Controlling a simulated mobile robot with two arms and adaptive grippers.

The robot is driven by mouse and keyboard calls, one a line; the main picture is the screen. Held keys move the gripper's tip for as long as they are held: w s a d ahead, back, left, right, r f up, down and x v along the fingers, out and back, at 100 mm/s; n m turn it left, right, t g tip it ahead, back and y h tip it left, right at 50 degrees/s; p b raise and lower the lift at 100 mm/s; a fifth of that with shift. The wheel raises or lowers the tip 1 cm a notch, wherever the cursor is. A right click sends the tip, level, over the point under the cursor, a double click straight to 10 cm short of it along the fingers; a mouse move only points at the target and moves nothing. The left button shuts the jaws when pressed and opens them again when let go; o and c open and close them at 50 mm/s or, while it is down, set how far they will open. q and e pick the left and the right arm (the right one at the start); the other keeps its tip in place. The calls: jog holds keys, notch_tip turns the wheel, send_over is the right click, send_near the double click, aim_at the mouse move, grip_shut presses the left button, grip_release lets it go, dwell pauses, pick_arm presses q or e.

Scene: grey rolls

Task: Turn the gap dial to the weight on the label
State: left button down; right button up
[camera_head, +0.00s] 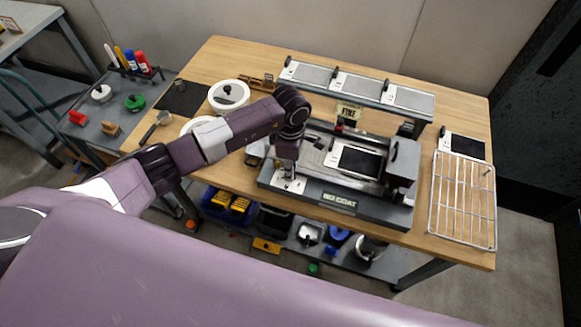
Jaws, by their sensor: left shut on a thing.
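My left arm reaches in from the left, and my left gripper (288,173) points down at the machine's left end. It is shut on what appears to be the gap dial, over a small white plate (298,186). The gripper hides the dial, so its setting cannot be read. A small label card (348,113) reading "FINE" stands behind the machine. A dark sheet (360,160) lies on the machine bed. My right gripper is out of view.
A raised rack (431,104) with several grey panels stands at the back. A wire rack (464,200) lies at the right edge, beside a black panel (462,147). A lower shelf holds bins.

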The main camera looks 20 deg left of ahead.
pick_arm(q)
jog(key=n+b, duration=0.1)
jog(key=n, duration=0.1)
jog(key=shift+f+n+b, duration=0.1)
jog(key=shift+n+b, duration=0.2)
jog(key=shift+b, duration=0.1)
jog(key=n+b, duration=0.1)
jog(key=n, duration=0.1)
jog(key=shift+n, duration=0.3)
jog(key=n+b, duration=0.1)
jog(key=n, duration=0.1)
jog(key=shift+n+b, duration=0.3)
jog(key=shift+n, duration=0.1)
jog(key=n+b, duration=0.1)
jog(key=n, duration=0.2)
jog(key=shift+n, duration=0.3)
jog(key=n+b, duration=0.2)
jog(key=n, duration=0.4)
jog(key=n+b, duration=0.1)
jog(key=n, duration=0.5)
